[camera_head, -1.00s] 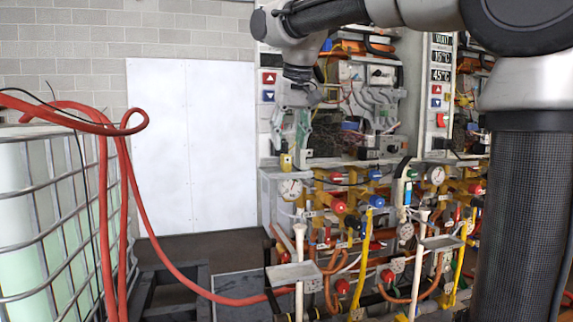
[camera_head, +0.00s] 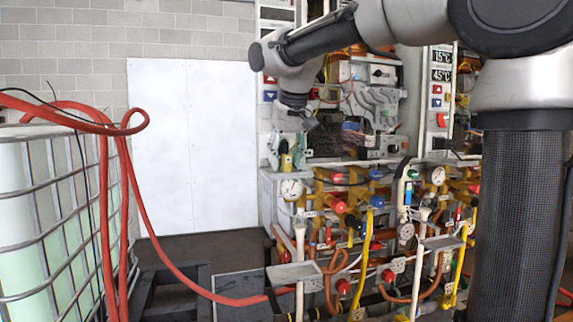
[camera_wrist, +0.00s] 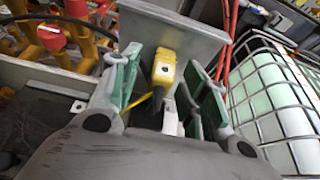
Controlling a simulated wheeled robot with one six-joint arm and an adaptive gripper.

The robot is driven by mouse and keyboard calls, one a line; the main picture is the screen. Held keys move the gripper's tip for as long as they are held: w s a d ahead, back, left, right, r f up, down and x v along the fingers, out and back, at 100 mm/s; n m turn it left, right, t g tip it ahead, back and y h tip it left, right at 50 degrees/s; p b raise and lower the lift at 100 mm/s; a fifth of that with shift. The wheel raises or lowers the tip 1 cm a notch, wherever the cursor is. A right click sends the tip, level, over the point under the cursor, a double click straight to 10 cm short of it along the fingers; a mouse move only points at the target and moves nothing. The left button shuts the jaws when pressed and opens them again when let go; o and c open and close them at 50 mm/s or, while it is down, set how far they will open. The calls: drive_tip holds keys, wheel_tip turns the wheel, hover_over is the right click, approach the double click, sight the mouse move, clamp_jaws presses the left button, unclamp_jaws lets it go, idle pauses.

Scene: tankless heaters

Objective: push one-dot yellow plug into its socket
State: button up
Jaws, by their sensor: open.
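The yellow plug (camera_wrist: 165,70) shows a single dark dot on its face in the wrist view. It stands between the two green-padded fingers of my gripper (camera_wrist: 172,80), with visible gaps on both sides. A yellow strip, perhaps its lead, runs down from it to the left. A pale grey piece (camera_wrist: 171,119) lies just below it; I cannot tell whether this is the socket. In the head view, my gripper (camera_head: 287,150) points down at the left end of the heater shelf, around the small yellow plug, which it mostly hides. The gripper is open. The socket cannot be made out.
Pipes, valves and a gauge (camera_head: 291,189) crowd the space below the shelf. Open heater electronics (camera_head: 365,100) stand to the right. A white panel (camera_head: 190,145) covers the wall at left. A caged tank (camera_head: 60,220) and red hose (camera_head: 170,262) are further left.

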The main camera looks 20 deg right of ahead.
drive_tip(key=c, duration=0.9)
drive_tip(key=shift+r, duration=0.1)
wheel_tip(320, 180, up, 10)
drive_tip(key=shift+f, duration=0.1)
idle(0.4)
